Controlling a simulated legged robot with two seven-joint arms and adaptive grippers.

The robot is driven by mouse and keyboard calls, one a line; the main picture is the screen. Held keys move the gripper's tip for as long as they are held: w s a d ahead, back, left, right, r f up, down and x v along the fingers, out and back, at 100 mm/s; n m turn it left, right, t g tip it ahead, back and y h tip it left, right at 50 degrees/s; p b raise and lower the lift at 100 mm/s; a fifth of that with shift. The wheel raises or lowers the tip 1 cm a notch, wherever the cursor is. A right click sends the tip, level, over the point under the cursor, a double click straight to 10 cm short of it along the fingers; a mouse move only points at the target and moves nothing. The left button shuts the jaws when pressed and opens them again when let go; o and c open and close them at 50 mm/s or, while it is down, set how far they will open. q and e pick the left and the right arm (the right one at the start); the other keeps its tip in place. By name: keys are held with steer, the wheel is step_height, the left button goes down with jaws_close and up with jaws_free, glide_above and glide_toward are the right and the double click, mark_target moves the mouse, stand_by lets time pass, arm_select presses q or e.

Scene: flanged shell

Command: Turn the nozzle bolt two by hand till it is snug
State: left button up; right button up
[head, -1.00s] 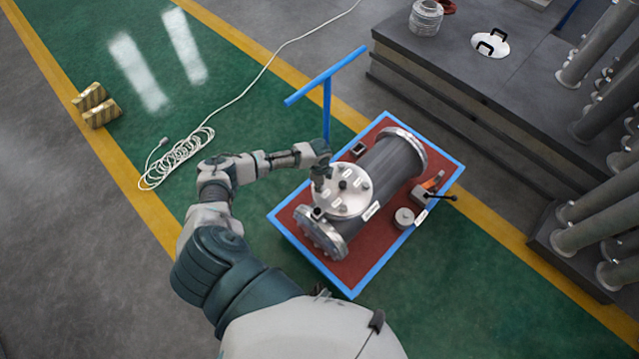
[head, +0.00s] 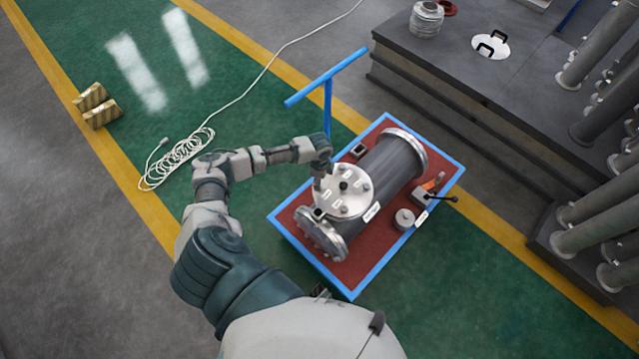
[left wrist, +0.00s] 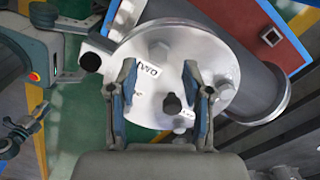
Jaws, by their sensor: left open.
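The grey flanged shell (head: 385,172) lies on a cart, with a round silver nozzle cover (head: 350,203) on top. In the left wrist view the cover (left wrist: 205,55) carries several hex bolts and small white labels. A label reading "two" (left wrist: 148,70) sits beside a silver bolt (left wrist: 158,49), which I take as nozzle bolt two. My left gripper (left wrist: 160,70) is open above the cover, its fingers apart on either side of that label. The bolt lies just beyond the fingertips, in line with the gap, and nothing is held. In the head view the left gripper (head: 319,180) hangs over the cover's left edge.
A dark knob (left wrist: 172,104) stands on the cover between the fingers. The cart (head: 287,232) has a red top, blue rim and tall blue handle (head: 327,85). A round metal part (head: 404,218) and a black-handled tool (head: 432,195) lie at its right. A white cable (head: 180,155) coils on the floor.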

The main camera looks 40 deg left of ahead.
arm_select(q)
step_height(320, 180, up, 9)
steer(key=shift+f, duration=0.2)
steer(key=shift+a, duration=0.1)
